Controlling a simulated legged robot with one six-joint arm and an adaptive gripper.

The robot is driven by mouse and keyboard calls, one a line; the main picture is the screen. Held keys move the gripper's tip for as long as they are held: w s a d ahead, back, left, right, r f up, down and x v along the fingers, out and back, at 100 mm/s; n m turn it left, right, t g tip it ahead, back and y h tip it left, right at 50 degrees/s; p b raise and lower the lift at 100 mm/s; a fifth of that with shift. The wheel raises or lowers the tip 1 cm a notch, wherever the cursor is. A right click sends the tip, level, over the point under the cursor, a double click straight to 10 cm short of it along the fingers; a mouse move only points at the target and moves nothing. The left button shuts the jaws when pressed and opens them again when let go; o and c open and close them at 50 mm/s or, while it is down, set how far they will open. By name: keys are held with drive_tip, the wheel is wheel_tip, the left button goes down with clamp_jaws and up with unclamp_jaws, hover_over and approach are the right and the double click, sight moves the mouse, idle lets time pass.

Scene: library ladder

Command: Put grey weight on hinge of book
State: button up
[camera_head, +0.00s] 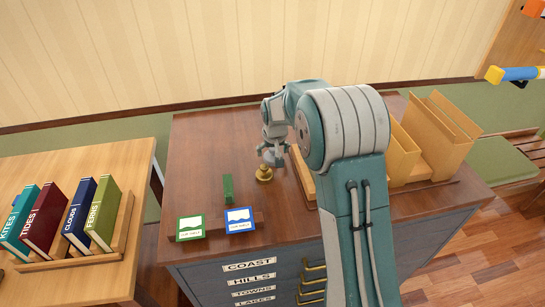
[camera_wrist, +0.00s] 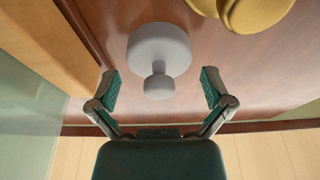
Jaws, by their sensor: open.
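The grey weight (camera_wrist: 160,50) is a round body with a small knob, on the brown cabinet top. In the wrist view it lies between the open fingers of my gripper (camera_wrist: 160,78), with a gap on both sides. In the head view my gripper (camera_head: 272,153) is low over the cabinet top, and I cannot make out the grey weight there. No open book or book hinge can be made out. Several upright books, such as the red one (camera_head: 46,216), stand in a wooden rack on the left table.
A brass weight (camera_head: 264,174) stands close to my gripper; it also shows in the wrist view (camera_wrist: 250,12). A green block (camera_head: 228,188) and green-edged (camera_head: 191,227) and blue-edged (camera_head: 239,219) cards are at the left front. Wooden holders (camera_head: 437,133) stand at right.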

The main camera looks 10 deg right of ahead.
drive_tip(key=shift+w+f, duration=0.15)
drive_tip(key=shift+f, duration=0.35)
drive_tip(key=c, duration=1.1)
drive_tip(key=shift+c, duration=0.2)
